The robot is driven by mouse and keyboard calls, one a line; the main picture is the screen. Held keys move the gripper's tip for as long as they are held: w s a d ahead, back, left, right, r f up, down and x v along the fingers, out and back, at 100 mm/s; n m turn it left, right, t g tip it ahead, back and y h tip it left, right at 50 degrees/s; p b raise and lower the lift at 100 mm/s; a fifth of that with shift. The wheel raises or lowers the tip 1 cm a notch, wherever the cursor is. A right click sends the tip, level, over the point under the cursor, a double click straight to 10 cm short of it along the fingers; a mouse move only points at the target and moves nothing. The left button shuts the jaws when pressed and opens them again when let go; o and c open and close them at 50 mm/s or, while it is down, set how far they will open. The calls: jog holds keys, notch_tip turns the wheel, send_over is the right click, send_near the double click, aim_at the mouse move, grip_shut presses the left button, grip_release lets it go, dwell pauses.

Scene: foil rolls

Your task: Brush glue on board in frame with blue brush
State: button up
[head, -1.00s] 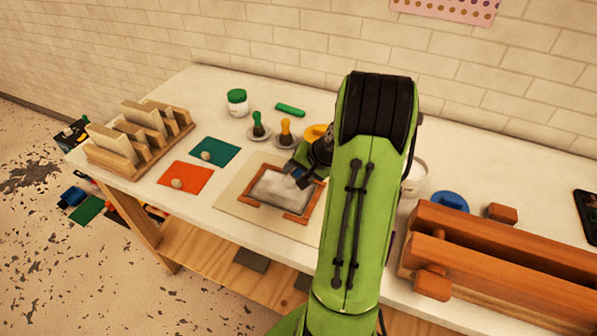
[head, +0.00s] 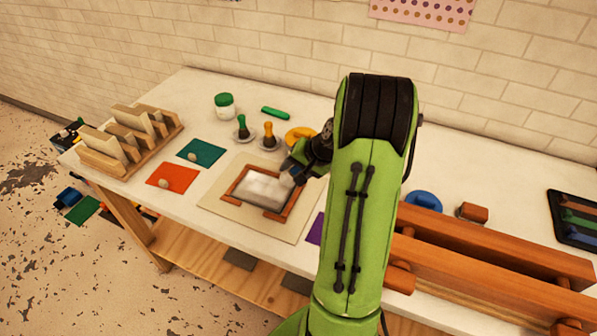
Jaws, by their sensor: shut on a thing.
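The board (head: 266,188) lies flat inside a reddish-brown frame (head: 238,183) on a beige sheet (head: 216,203) in the middle of the table. Its face is pale and greyish white. My gripper (head: 292,172) is low at the right side of the frame, near the board's upper right corner. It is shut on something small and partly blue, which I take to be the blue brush. The arm hides part of the gripper, and I cannot tell whether the bristles touch the board.
Green (head: 241,128) and orange (head: 268,138) handled brushes stand on small dishes behind the frame, with a green-lidded jar (head: 224,105) beyond. A wooden rack (head: 130,140) stands at left. A large wooden press (head: 490,260) fills the right front. Teal (head: 202,152) and orange (head: 172,179) sheets lie left.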

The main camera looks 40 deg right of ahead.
notch_tip(320, 180, up, 2)
jog(key=shift+s+d+r+p, duration=0.1)
jog(key=shift+s+p, duration=0.05)
jog(key=shift+p, duration=0.45)
jog(key=shift+r+p, duration=1)
jog(key=shift+r, duration=0.2)
